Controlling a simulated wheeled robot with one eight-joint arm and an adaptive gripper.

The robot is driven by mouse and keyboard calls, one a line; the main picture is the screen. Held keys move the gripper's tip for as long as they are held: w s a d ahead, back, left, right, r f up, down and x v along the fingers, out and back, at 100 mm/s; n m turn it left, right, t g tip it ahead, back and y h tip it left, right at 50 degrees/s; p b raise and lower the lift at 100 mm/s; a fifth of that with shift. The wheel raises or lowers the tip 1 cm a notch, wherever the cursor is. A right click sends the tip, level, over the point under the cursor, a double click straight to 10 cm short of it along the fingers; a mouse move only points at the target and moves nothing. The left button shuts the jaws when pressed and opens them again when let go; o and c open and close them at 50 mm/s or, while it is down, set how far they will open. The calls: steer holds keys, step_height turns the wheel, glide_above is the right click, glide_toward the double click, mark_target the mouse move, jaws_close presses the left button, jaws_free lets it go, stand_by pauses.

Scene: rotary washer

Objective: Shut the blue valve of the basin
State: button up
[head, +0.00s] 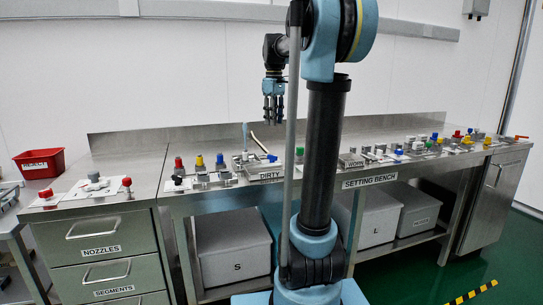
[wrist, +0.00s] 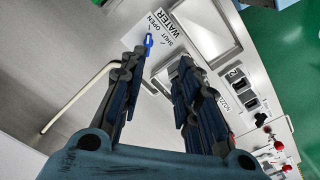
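The blue valve (wrist: 148,42) is a small blue lever beside a white plate lettered WATER, SHUT and OPEN (wrist: 163,32). In the wrist view it shows just past the tip of the left finger, which hides its lower part. Which word the lever points to I cannot tell. It also shows as a small blue spot on the bench in the head view (head: 272,158). The basin (wrist: 222,40) is a steel recess to the right of the plate. My gripper (wrist: 162,57) is open and empty, fingers apart. In the head view my gripper (head: 273,121) points down above the bench, over the valve area.
Red, yellow and blue-topped fittings (head: 199,162) stand left of the basin area, and several more crowd the right of the bench. A red bin (head: 40,163) is far left. The back of the bench is bare.

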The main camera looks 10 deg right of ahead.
steer(key=w+r, duration=0.1)
steer(key=w, duration=0.2)
glide_toward(272, 159)
steer(key=shift+n, duration=0.4)
steer(key=f, duration=0.5)
steer(key=w+f, duration=0.1)
steer(key=f, duration=0.1)
steer(key=shift+d+f, duration=0.1)
steer(key=shift+f, duration=0.15)
jaws_close()
